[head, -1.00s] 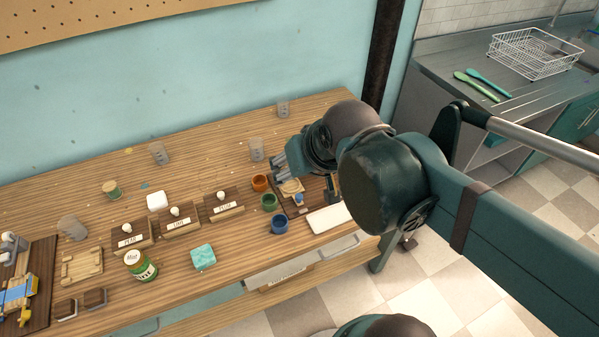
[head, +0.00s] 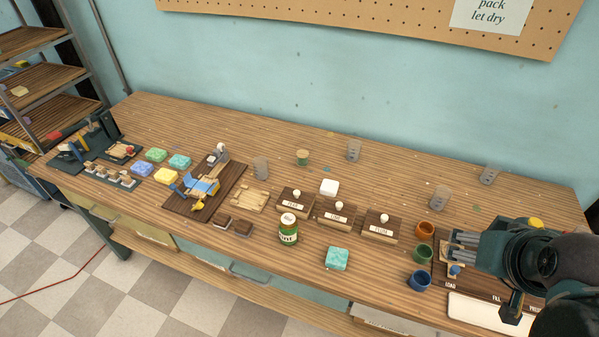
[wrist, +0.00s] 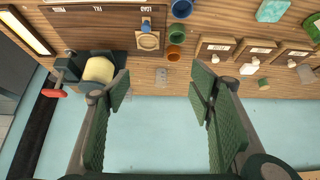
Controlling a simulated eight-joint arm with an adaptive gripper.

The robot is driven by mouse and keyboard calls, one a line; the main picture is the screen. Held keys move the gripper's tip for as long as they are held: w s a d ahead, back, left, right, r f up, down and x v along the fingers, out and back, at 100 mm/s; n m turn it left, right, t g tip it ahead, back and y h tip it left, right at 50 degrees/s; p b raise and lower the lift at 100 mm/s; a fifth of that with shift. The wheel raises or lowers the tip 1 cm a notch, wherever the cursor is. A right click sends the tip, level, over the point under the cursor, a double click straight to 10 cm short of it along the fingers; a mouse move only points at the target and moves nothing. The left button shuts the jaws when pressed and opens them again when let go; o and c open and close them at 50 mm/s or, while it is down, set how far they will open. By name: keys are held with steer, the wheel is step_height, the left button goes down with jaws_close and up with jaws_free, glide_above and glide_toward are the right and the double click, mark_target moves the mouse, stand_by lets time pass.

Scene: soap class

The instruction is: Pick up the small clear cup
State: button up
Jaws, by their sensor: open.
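My gripper (head: 462,247) is open and empty above the dark board at the right. In the wrist view its fingers (wrist: 160,84) are spread wide, and a clear cup (wrist: 161,77) appears in the gap between them, apart from both.
Orange (head: 425,230), green (head: 422,253) and blue (head: 420,280) cups stand left of my gripper. Labelled wooden blocks (head: 337,212), a green-labelled jar (head: 288,230) and a teal soap (head: 337,258) lie further left. The back middle of the bench is mostly clear.

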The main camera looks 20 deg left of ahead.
steer(key=w+a+n+t, duration=0.1)
steer(key=w+a+n, duration=0.4)
steer(key=w, duration=0.2)
steer(key=w+a+n+t, duration=0.1)
steer(key=w+a+n, duration=0.3)
steer(key=w+n, duration=0.3)
steer(key=w+a+f+n+t, duration=0.1)
steer(key=w+a+f+n, duration=0.1)
steer(key=w+a+n, duration=0.45)
steer(key=w+a+f+n, duration=0.15)
steer(key=w+a, duration=0.25)
steer(key=a, duration=0.6)
steer(key=n+t+y+b, duration=0.1)
steer(key=n+t+y, duration=0.25)
steer(key=n, duration=1.25)
glide_above(258, 172)
steer(key=d, duration=1.1)
step_height(258, 172, down, 10)
steer(key=s+a+f+n, duration=0.1)
steer(key=a, duration=0.1)
steer(key=s+a+f+n+y, duration=0.1)
steer(key=a+n, duration=0.1)
steer(key=a, duration=0.1)
steer(key=s+a+f+n+y, duration=0.1)
steer(key=s+a, duration=0.1)
steer(key=a, duration=0.1)
steer(key=shift+s+a+f, duration=0.1)
steer(key=shift+a+f, duration=0.15)
steer(key=shift+f, duration=0.1)
